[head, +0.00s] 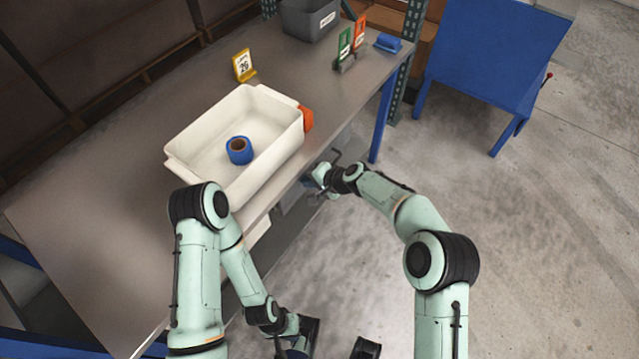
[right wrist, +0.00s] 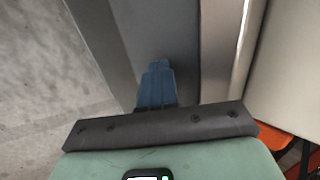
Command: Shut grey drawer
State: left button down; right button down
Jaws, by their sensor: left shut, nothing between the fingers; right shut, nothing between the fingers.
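The grey drawer (head: 290,197) is under the worktable's front edge, largely covered by my right arm and the tabletop. In the right wrist view grey panels (right wrist: 155,30), apparently the drawer, lie between the floor and the table edge; how far it stands out I cannot tell. My right gripper (head: 314,184) is shut and empty at the drawer, just below the table edge. Its blue fingers (right wrist: 156,82) show against the grey surface; contact is unclear. My left gripper (head: 303,338) is shut and empty, low in front of the table, away from the drawer.
On the worktable (head: 100,185) stands a white bin (head: 180,172) holding a blue tape roll (head: 239,151). A yellow sign (head: 243,66), a grey bin (head: 308,20) and a blue item (head: 388,43) stand farther back. Open floor (head: 530,230) lies right, before a blue table (head: 500,45).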

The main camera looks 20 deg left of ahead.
pick_arm(q)
jog(key=shift+a+r, duration=0.1)
jog(key=shift+a, duration=0.15)
pick_arm(e)
jog(key=shift+w+a, duration=0.2)
jog(key=shift+a, duration=0.65)
jog(key=shift+a+r, duration=0.1)
jog(key=shift+r, duration=0.05)
